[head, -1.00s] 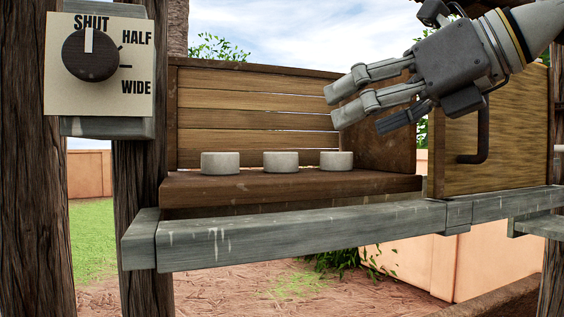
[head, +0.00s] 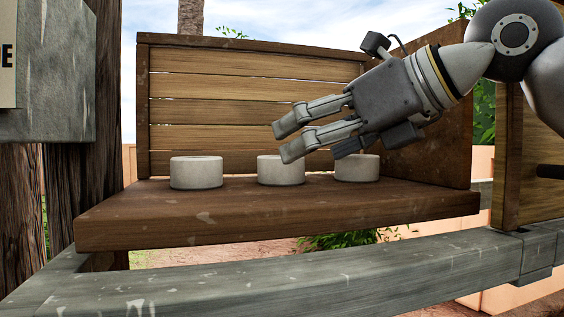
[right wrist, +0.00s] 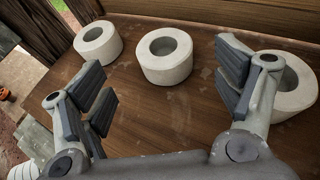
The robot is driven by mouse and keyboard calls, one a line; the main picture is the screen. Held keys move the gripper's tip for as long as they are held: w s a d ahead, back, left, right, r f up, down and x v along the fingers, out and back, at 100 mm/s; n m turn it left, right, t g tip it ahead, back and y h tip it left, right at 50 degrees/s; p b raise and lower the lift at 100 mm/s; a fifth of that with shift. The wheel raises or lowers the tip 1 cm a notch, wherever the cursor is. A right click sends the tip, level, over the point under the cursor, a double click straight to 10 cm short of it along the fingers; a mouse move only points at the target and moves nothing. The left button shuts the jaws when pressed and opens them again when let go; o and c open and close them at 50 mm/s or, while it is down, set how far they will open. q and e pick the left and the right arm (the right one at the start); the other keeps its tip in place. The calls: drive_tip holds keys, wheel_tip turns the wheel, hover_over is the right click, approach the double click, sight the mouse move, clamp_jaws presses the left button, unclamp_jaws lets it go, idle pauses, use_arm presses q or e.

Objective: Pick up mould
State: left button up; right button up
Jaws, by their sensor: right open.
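Three short, round, pale grey moulds stand in a row on a brown wooden shelf (head: 140,215). In the head view they are the left mould (head: 196,173), the middle mould (head: 272,172) and the right mould (head: 366,170). The right wrist view shows a hole in the top of the left mould (right wrist: 98,43), the middle mould (right wrist: 164,55) and the right mould (right wrist: 296,88). My right gripper (head: 286,138) is open and empty, above and in front of the middle mould and partly over it in the picture. In the right wrist view its fingers partly hide the right mould. My left gripper is out of view.
A slatted wooden back wall (head: 240,110) and a right side wall (head: 450,130) bound the shelf. A grey beam (head: 250,275) runs along the front. A dark post (head: 90,130) with a grey box (head: 55,75) stands at the left. The shelf's front strip is bare.

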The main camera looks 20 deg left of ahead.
sight(281, 170)
drive_tip(key=shift+a+f, duration=0.1)
drive_tip(key=shift+a, duration=0.25)
drive_tip(key=shift+a+f, duration=0.1)
drive_tip(key=shift+a, duration=0.1)
drive_tip(key=w+a+f+p, duration=0.2)
drive_tip(key=a+p, duration=0.1)
drive_tip(key=shift+w, duration=0.3)
drive_tip(key=shift+w+a+f, duration=0.1)
drive_tip(key=shift+a+f, duration=0.1)
drive_tip(key=shift+a, duration=0.05)
drive_tip(key=shift+a+f, duration=0.1)
drive_tip(key=shift+a, duration=0.05)
drive_tip(key=shift+c, duration=2.4)
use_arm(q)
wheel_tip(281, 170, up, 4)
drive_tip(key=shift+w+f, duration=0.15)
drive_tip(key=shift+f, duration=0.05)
use_arm(e)
drive_tip(key=c, duration=0.8)
